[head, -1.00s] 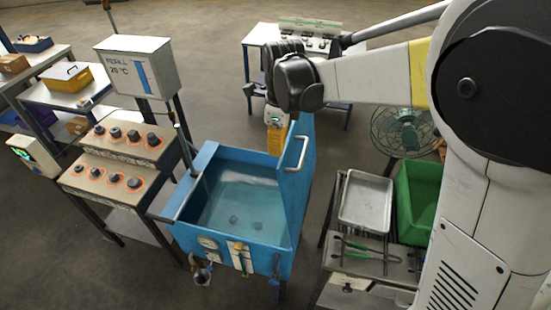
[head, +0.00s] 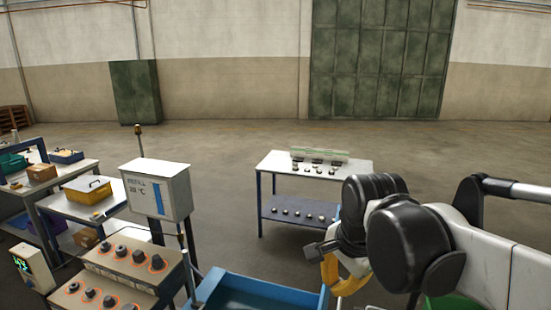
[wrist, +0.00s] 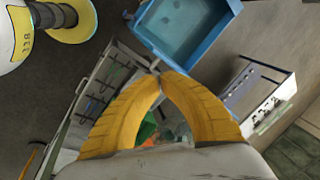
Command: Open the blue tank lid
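The blue tank (head: 262,292) shows only its far part at the bottom of the head view. In the wrist view the tank (wrist: 228,12) is at the top, with water visible inside. The lid is a blue panel standing upright at the tank's right side in the earlier head view; now only a blue edge (head: 323,300) shows there, and its handle is out of frame. My gripper (wrist: 159,75) has its yellow fingertips together, with nothing clearly between them. In the head view my gripper (head: 335,285) is at the tank's right side, partly hidden by my arm.
A control panel with knobs (head: 135,265) and a grey box on a stand (head: 158,190) are left of the tank. A table with small parts (head: 315,170) stands behind. Shelving tables (head: 85,205) are at far left. Open floor lies beyond.

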